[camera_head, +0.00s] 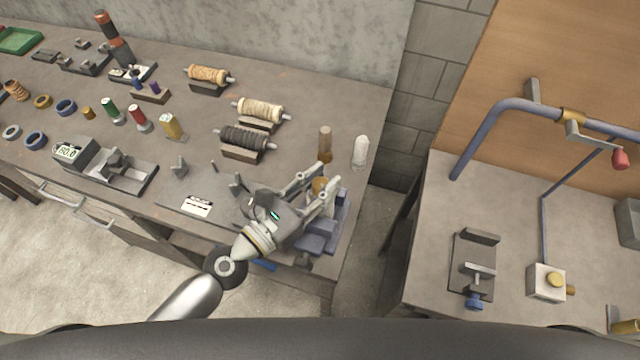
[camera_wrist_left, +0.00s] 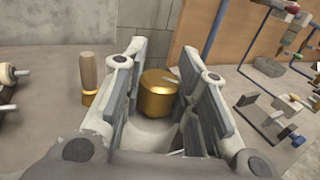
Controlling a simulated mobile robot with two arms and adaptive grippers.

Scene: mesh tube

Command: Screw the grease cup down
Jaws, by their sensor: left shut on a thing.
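The brass grease cup (camera_head: 318,186) is a short, round cap near the right end of the long bench. In the left wrist view the cup (camera_wrist_left: 157,95) is upright between the fingers, with a small slot or mark on top. My left gripper (camera_head: 328,175) reaches over the blue vise-like fixture (camera_head: 325,232) and is shut on the cup. The fingers and wrist hide the cup's lower part, so I cannot tell how its thread sits. My right gripper is in neither view.
A wooden-handled tool (camera_head: 325,142) and a clear-white cylinder (camera_head: 361,152) stand just behind the gripper. Several spools, including a dark one (camera_head: 246,138), lie to the left. A gap separates this bench from the right-hand bench (camera_head: 430,240), which carries a blue pipe frame (camera_head: 480,135).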

